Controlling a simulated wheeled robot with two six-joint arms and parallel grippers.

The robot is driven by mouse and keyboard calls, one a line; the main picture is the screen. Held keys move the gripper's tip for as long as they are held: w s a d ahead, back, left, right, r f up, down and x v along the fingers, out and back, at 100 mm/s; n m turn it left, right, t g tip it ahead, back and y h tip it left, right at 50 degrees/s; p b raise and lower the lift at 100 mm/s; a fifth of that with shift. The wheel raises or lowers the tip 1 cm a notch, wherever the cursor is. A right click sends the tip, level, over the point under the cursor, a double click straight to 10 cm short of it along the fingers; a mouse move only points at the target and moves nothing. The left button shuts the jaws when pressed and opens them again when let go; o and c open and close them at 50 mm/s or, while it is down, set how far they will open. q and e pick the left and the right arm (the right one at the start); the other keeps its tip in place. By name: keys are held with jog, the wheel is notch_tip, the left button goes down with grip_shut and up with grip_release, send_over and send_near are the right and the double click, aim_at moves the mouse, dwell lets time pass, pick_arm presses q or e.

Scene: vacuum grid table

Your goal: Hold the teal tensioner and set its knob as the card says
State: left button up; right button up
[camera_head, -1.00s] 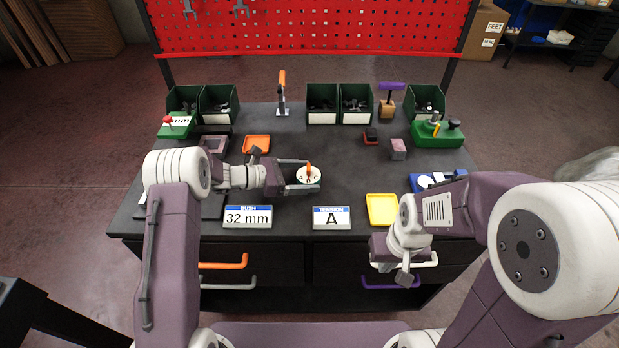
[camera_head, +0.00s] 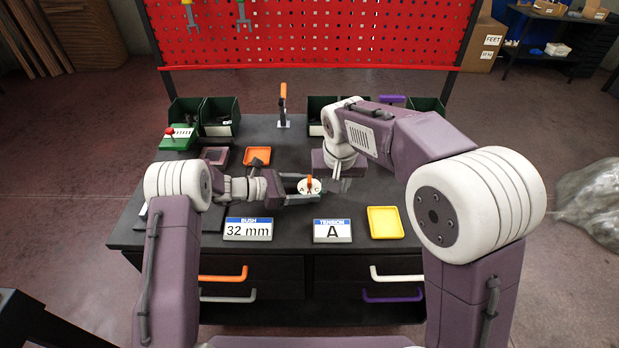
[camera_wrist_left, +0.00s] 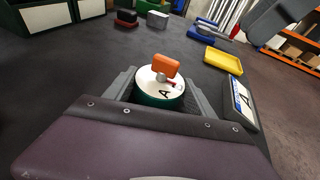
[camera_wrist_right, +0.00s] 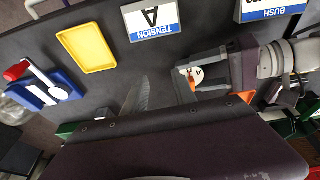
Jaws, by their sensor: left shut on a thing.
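The teal tensioner (camera_wrist_left: 150,100) has a white lettered dial and an orange knob (camera_wrist_left: 165,67). It also shows in the head view (camera_head: 302,188). My left gripper (camera_head: 306,187) is shut around its body at the front middle of the table. The letter A shows on the dial in the left wrist view; I cannot tell exactly which letter the knob points to. My right gripper (camera_wrist_right: 160,92) is open and empty, just right of the tensioner in the head view and apart from the knob. The tension card (camera_head: 332,231) reads A.
A bush card (camera_head: 248,229) reading 32 mm stands left of the tension card. A yellow tray (camera_head: 385,222) lies to its right. An orange tray (camera_head: 257,155) and green bins (camera_head: 220,118) lie farther back. My right arm hides the table's back right.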

jog(key=t, duration=0.1)
send_near(310, 179)
jog(key=x, duration=0.8)
jog(key=shift+w+f, duration=0.1)
jog(key=shift+f, duration=0.3)
grip_shut()
